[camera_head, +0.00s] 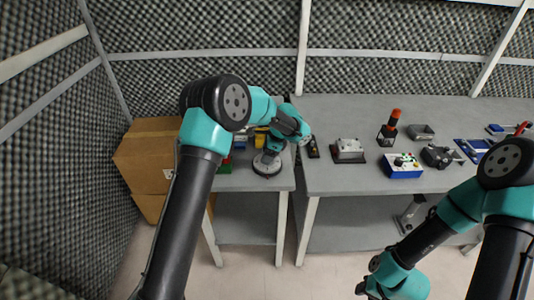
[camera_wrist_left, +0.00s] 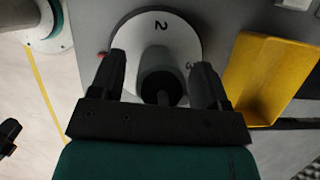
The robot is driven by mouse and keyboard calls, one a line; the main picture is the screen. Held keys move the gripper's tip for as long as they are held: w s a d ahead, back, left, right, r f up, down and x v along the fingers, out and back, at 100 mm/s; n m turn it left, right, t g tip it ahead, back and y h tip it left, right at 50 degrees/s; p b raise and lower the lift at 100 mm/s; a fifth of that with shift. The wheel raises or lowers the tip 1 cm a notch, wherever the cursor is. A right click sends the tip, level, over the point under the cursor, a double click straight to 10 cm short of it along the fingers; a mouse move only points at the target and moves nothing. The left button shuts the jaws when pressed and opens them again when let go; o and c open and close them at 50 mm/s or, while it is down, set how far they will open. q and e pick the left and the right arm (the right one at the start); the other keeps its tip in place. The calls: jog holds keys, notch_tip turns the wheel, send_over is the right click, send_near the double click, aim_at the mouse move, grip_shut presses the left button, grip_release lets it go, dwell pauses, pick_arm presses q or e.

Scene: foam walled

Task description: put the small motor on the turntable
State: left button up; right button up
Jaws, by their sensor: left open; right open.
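The turntable (camera_head: 266,168) is a pale disc on the small left table. In the left wrist view the turntable (camera_wrist_left: 186,40) shows the numbers 2 and 3. A dark grey cylinder, which looks like the small motor (camera_wrist_left: 160,64), stands over the disc between my left fingertips. My left gripper (camera_wrist_left: 160,80) is open around it, with a gap visible on both sides. In the head view my left gripper (camera_head: 270,150) is just above the disc, and the motor cannot be made out. My right gripper (camera_head: 368,287) is open, low in front of the right table.
A yellow bin (camera_wrist_left: 268,78) is close beside the turntable. A cardboard box (camera_head: 145,155) is left of the small table. The right table holds a grey block (camera_head: 348,148), an orange-topped black item (camera_head: 389,130), a blue box (camera_head: 402,170) and other parts.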

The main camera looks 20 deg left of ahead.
pick_arm(q)
jog(key=v, duration=1.2)
jog(key=shift+r, duration=0.15)
dwell(1.2)
